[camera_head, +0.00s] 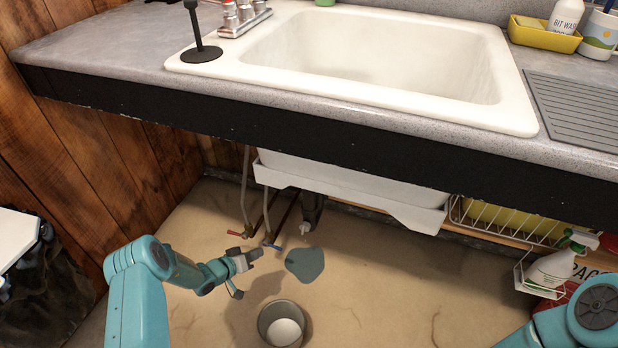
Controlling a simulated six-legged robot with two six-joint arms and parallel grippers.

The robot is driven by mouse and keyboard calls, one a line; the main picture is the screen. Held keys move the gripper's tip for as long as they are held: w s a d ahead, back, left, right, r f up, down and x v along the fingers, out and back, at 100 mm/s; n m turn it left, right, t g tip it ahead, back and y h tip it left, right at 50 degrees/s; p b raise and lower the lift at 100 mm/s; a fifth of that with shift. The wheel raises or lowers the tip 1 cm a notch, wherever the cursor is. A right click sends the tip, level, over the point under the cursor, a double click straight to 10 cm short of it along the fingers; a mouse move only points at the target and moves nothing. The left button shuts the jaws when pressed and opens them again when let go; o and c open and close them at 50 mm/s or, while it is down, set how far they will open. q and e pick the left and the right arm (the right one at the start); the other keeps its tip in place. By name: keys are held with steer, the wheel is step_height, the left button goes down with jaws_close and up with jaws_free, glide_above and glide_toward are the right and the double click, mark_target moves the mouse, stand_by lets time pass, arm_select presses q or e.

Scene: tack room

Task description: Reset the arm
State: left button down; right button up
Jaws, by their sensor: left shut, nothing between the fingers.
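My left arm is teal and comes in from the left under the counter. Its gripper (246,272) is shut and empty, low in front of the pipes, to the left of a blue-grey patch on the floor. It is above and to the left of a grey metal bucket (268,318) and apart from it. Part of my teal right arm shows at the bottom right corner; its gripper is outside the picture.
The counter with a white sink (380,50) overhangs the space. Pipes with red and blue valves (268,238) stand behind the left gripper. A wire rack (500,222) and a spray bottle (556,268) are at the right. Sandy floor between is mostly clear.

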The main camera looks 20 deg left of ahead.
arm_select(q)
steer(key=shift+d, duration=0.15)
steer(key=s+d+f+g+h, duration=0.1)
steer(key=s+d+g+h, duration=0.1)
steer(key=s+d+g, duration=0.6)
steer(key=s+d+r+m+g+y, duration=0.1)
steer(key=s+d+g, duration=0.1)
steer(key=s+d, duration=0.45)
steer(key=s+d+r+g+y, duration=0.1)
steer(key=s+d+g, duration=0.25)
steer(key=s, duration=0.55)
steer(key=s+d+r+t+y, duration=0.1)
steer(key=s+d+r+t, duration=0.1)
steer(key=s+d+r, duration=0.25)
step_height(320, 180, up, 25)
steer(key=p, duration=2.3)
steer(key=shift+s+a, duration=0.2)
steer(key=shift+s, duration=0.1)
